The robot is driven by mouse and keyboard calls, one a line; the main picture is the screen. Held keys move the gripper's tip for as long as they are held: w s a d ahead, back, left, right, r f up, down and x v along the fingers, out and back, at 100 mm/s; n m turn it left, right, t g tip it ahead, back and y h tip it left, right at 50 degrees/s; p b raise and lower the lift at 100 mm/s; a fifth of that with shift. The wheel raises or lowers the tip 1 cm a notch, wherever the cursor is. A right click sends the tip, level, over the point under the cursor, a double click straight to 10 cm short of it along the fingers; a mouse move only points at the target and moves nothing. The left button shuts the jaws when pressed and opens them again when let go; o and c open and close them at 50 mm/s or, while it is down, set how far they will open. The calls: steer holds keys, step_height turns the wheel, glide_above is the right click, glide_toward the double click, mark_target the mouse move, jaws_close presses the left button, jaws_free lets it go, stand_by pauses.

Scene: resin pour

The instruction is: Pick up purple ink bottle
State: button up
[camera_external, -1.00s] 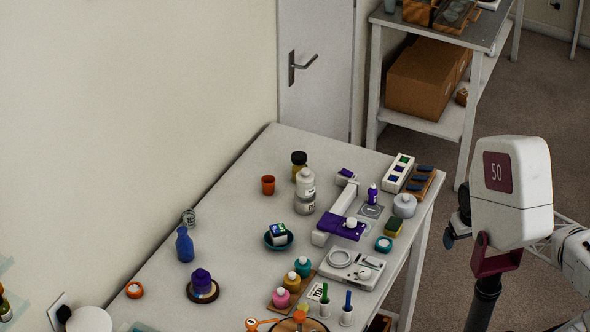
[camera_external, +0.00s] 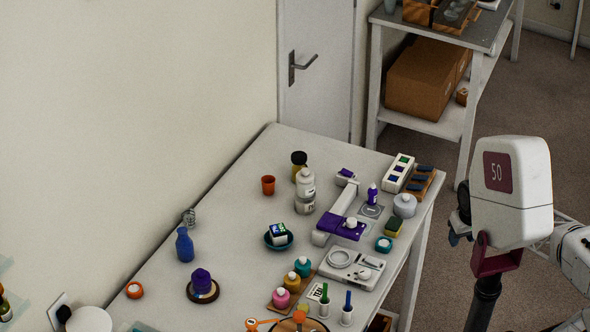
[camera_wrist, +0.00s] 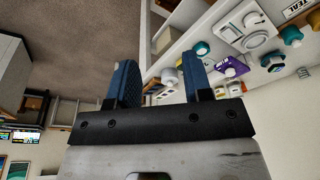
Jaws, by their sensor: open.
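My gripper (camera_external: 457,226) is off to the right of the table's edge, well apart from the bottle. In the wrist view my gripper (camera_wrist: 160,75) shows two blue fingers spread apart with nothing held between them. I cannot make out the purple bottle in the wrist view; a finger may hide it. A second purple-topped object (camera_external: 202,282) sits on a dark disc at the front left of the table.
Pink (camera_external: 281,298), yellow (camera_external: 292,282) and teal (camera_external: 303,267) bottles stand nearer the front. The floor beside the table is clear.

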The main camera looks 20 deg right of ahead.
steer(key=w+a+f+m+g+y, duration=0.1)
steer(key=w+a+m+g+y, duration=0.25)
steer(key=w, duration=0.85)
steer(key=m+t+y, duration=0.4)
steer(key=m+y, duration=0.6)
steer(key=m, duration=0.7)
glide_toward(373, 193)
steer(key=w+a, duration=0.2)
steer(key=a, duration=0.1)
steer(key=shift+w, duration=0.25)
steer(key=shift+a+n, duration=0.15)
steer(key=shift+n, duration=0.1)
steer(key=shift+x, duration=1.25)
steer(key=shift+f, duration=0.15)
steer(key=shift+x, duration=2.55)
steer(key=shift+s, duration=0.15)
